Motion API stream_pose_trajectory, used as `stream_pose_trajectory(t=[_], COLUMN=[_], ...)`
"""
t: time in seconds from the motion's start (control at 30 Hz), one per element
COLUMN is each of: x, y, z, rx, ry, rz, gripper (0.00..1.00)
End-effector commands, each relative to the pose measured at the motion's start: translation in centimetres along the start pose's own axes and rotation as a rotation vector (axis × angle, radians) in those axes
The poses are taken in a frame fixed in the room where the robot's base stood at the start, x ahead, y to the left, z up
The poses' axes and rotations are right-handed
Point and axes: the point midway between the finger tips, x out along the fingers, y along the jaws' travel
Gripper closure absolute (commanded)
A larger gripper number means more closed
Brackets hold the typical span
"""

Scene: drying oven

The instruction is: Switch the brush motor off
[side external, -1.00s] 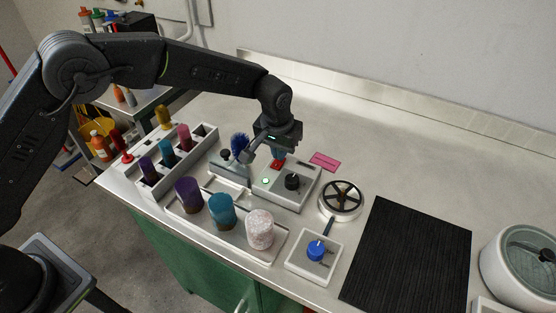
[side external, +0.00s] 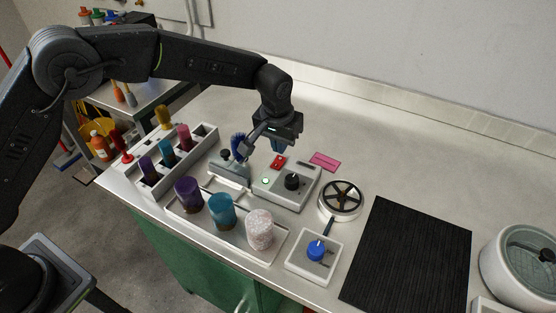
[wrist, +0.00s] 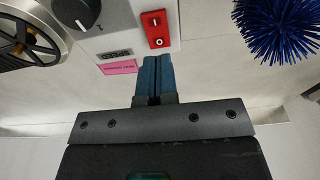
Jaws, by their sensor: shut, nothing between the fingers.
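The motor's control box (side external: 285,195) stands on the bench in the side view, with a black knob (side external: 292,182), a pale green lamp (side external: 265,181) that looks lit, and a red rocker switch (side external: 278,162). In the wrist view the red switch (wrist: 155,28) shows its I and O marks. I cannot tell which side is pressed. The blue brush (wrist: 277,27) is at the top right there, and partly behind my wrist in the side view (side external: 237,144). My gripper (wrist: 155,60) is shut and empty, with its blue fingertips just beside the O end of the switch, apart from it in the side view.
A pink label (side external: 324,161) lies behind the box. A round black-spoked wheel (side external: 341,200) and a blue-knob unit (side external: 316,251) are to the right. A tray of several jars (side external: 222,211) and a rack (side external: 200,140) are to the left. The bench behind is clear.

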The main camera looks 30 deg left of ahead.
Motion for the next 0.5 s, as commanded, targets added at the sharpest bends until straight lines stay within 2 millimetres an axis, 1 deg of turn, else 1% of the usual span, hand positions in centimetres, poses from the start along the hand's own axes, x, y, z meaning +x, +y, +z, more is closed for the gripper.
stream_pose_trajectory(t=[0.03,0.3,0.5], x=[-0.5,-2.5,-3.8], y=[0.0,0.0,0.0], z=[-0.1,-0.4,-0.6], rx=[0.000,0.000,0.000], ry=[0.003,0.001,0.001], rz=[0.001,0.001,0.000], gripper=[1.00,1.00,1.00])
